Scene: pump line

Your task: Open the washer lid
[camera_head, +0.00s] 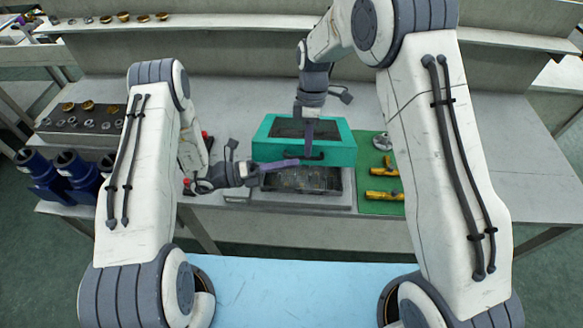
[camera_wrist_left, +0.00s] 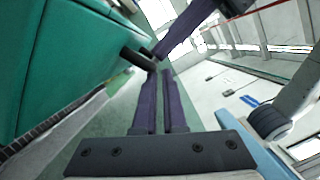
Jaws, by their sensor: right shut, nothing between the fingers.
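The washer has a teal lid (camera_head: 268,148) with a dark window on top. The lid is raised, and the washer's dark basin (camera_head: 335,181) shows open below and in front of it. My left gripper (camera_head: 297,162) is at the lid's front, by the black handle (camera_head: 316,156). In the left wrist view, its purple fingers (camera_wrist_left: 160,72) lie close together, tips by the handle (camera_wrist_left: 137,57); I cannot tell whether they grip it. The teal lid (camera_wrist_left: 60,55) fills the left there. My right gripper (camera_head: 308,152) points down at the lid's front, shut and empty.
A green mat (camera_head: 381,207) with yellow parts (camera_head: 384,196) lies right of the washer. Blue pump bodies (camera_head: 75,170) and a dark tray (camera_head: 80,137) of small parts are at the left. A shelf runs behind. The bench right of the mat is clear.

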